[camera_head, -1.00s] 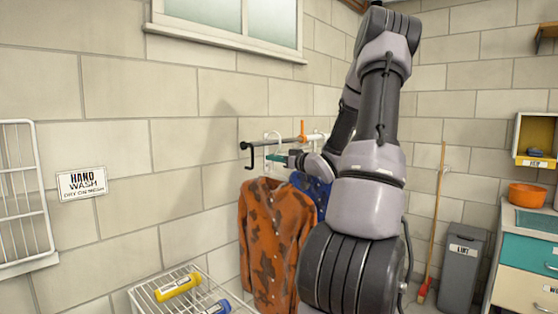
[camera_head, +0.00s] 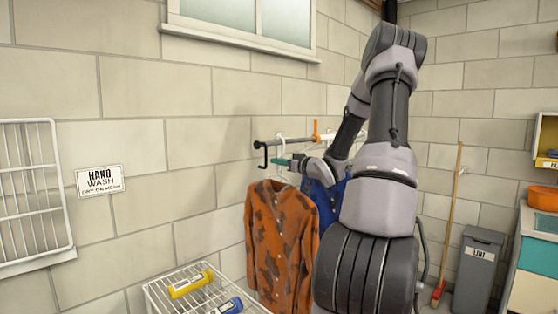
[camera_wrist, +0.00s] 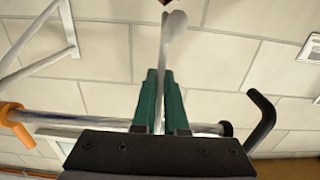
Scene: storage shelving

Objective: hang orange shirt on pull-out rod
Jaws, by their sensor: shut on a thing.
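The orange shirt (camera_head: 280,235) with dark patches hangs upright on a white hanger below the rod's left end in the head view. My gripper (camera_head: 284,162), with teal fingertips, is at the hanger's top, just below the rod. In the wrist view my gripper (camera_wrist: 162,85) is shut on the white hanger stem (camera_wrist: 165,45). The pull-out rod (camera_head: 292,142) juts along the wall and ends in a black hook (camera_head: 262,155); the rod (camera_wrist: 70,119) passes behind the fingers in the wrist view. The fingers hide whether the hanger's hook sits on the rod.
A blue shirt (camera_head: 328,197) hangs behind the orange one, partly hidden by my arm. An orange piece (camera_head: 317,132) stands on the rod. A wire rack with a yellow bottle (camera_head: 191,284) and a blue bottle (camera_head: 228,306) is at lower left.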

